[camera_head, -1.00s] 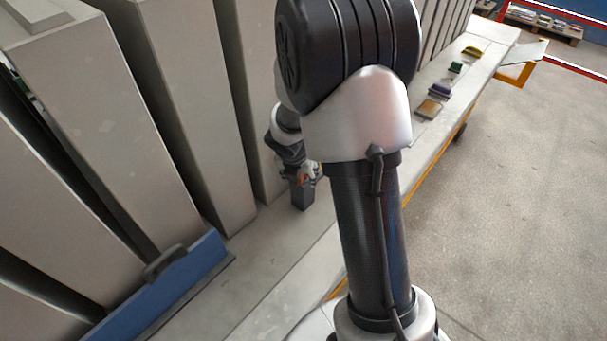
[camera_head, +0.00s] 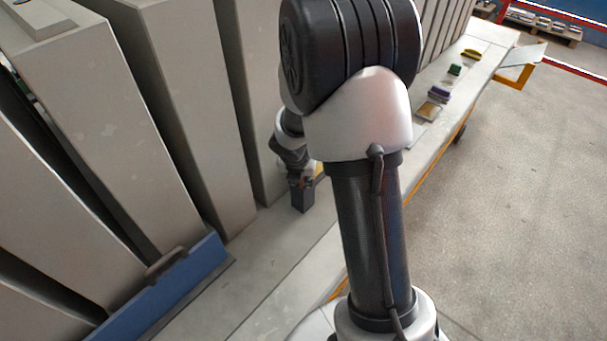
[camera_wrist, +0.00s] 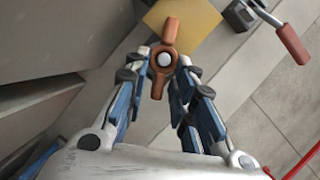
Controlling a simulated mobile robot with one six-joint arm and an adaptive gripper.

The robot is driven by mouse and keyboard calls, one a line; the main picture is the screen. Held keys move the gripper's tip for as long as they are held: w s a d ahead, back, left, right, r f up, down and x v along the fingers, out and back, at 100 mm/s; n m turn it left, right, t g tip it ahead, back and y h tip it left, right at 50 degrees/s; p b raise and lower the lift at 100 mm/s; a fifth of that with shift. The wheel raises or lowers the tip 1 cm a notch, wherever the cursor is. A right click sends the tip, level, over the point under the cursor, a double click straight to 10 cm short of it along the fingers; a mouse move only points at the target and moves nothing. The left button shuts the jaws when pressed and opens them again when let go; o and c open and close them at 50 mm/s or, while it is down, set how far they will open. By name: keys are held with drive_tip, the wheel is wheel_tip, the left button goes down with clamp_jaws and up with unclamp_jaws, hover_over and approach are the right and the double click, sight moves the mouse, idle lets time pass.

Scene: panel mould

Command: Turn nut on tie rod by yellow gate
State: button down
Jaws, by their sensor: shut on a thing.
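The nut (camera_wrist: 158,83) is orange-brown with two wings, seen in the wrist view around the pale round end of the tie rod (camera_wrist: 164,59). My gripper (camera_wrist: 166,66) has one fingertip on each side of the nut and is shut on it. The wings stick out above and below between the fingers. The yellow gate (camera_wrist: 192,22) is a flat plate just behind the nut.
A red-handled part (camera_wrist: 292,45) lies to the right in the wrist view. Tall grey panels (camera_head: 190,110) stand close on the left in the head view. A blue gate (camera_head: 170,285) with a dark handle is at lower left. Several small coloured items (camera_head: 455,70) lie on the far ledge.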

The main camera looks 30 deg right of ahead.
drive_tip(key=shift+s+d+r+n+y+p, duration=0.1)
drive_tip(key=shift+d+n+y+p, duration=0.1)
drive_tip(key=shift+n+p, duration=0.25)
drive_tip(key=shift+s+d+r+n+y+p, duration=0.1)
drive_tip(key=shift+n+y+p, duration=0.1)
drive_tip(key=shift+n+p, duration=0.25)
drive_tip(key=shift+w+f+n+t, duration=0.1)
drive_tip(key=shift+f+n+t, duration=0.1)
drive_tip(key=shift+n+t, duration=0.15)
drive_tip(key=shift+s+d+r+n+y+p, duration=0.2)
drive_tip(key=shift+n+y+p, duration=0.2)
drive_tip(key=shift+n+p, duration=0.55)
drive_tip(key=shift+d+n+y+p, duration=0.1)
drive_tip(key=shift+n+y+p, duration=0.2)
drive_tip(key=shift+n+p, duration=0.3)
drive_tip(key=shift+f+n, duration=0.2)
drive_tip(key=shift+n, duration=0.1)
